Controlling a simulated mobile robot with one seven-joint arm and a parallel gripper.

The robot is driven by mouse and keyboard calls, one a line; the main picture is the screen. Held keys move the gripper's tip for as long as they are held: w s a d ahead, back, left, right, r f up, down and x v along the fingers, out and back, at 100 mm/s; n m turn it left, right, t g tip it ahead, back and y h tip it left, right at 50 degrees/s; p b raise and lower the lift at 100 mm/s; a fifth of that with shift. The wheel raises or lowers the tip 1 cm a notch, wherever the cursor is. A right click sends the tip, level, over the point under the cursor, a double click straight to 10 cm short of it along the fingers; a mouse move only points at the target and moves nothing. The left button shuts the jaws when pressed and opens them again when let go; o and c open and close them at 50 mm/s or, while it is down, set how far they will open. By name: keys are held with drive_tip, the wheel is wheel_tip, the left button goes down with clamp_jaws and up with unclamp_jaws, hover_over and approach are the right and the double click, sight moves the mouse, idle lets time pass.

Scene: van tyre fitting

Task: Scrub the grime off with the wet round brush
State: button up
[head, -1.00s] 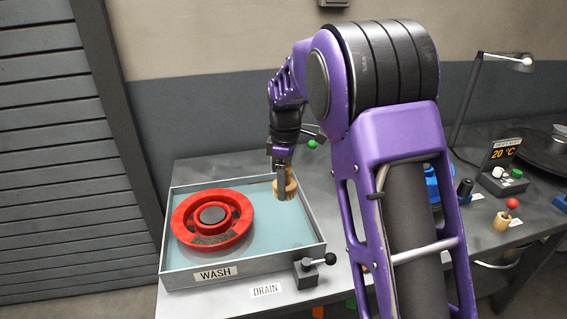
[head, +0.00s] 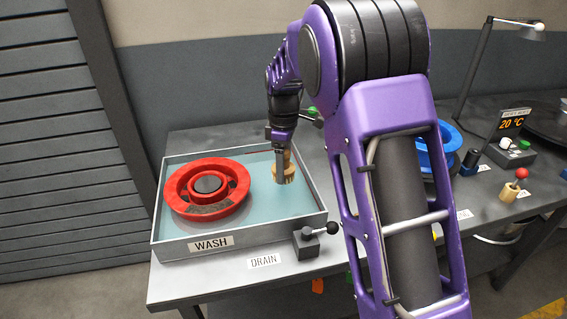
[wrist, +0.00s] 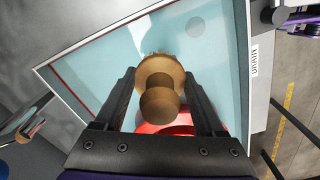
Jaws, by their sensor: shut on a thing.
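My gripper (head: 281,152) is shut on the round brush (head: 284,176), a wooden brush with a round knob handle. The brush is over the right part of the wash tray (head: 300,222), to the right of the red wheel rim (head: 177,206). The wrist view shows the brush (wrist: 159,103) between the two fingers, bristles pointing away from the camera. I cannot tell whether the bristles touch the water. The red rim lies in the blue water and has a dark grimy patch (head: 208,211) on its front side. In the wrist view the brush partly hides the red rim (wrist: 183,123).
A drain lever (head: 318,231) stands at the tray's front right corner. A blue rim (head: 430,150) is behind my arm.

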drive_tip(key=shift+f+b, duration=1.7)
drive_tip(key=shift+f, duration=1.8)
drive_tip(key=shift+r, duration=0.15)
wheel_tip(320, 180, up, 13)
drive_tip(key=p, duration=1)
